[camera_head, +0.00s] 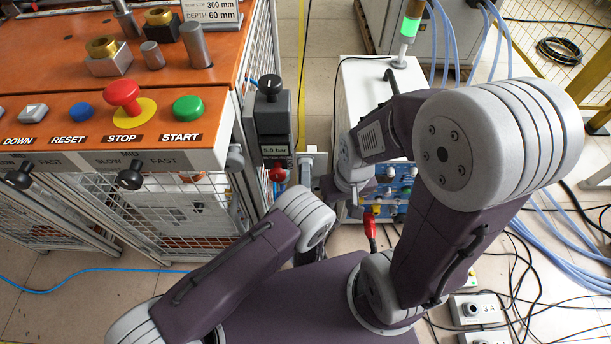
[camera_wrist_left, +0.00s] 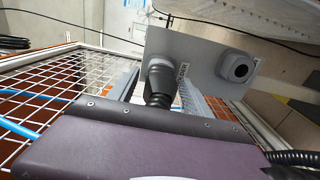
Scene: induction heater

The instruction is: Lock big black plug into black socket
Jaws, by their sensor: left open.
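In the left wrist view a ribbed black plug (camera_wrist_left: 157,93) stands against a grey panel (camera_wrist_left: 203,62), above the purple body of my wrist. Its end meets the panel's left part; I cannot tell whether it is seated or locked. A black socket behind it is not distinguishable. A grey round fitting (camera_wrist_left: 236,67) with a dark hole is to its right, apart from it. My right gripper is not clearly visible behind my arm links.
The orange machine top (camera_head: 60,80) with its buttons and mesh cage stands at left. A black pressure unit (camera_head: 274,125) is on its side. A white cabinet (camera_head: 365,85) with colored connectors stands at centre. Blue hoses and black cables lie on the right floor.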

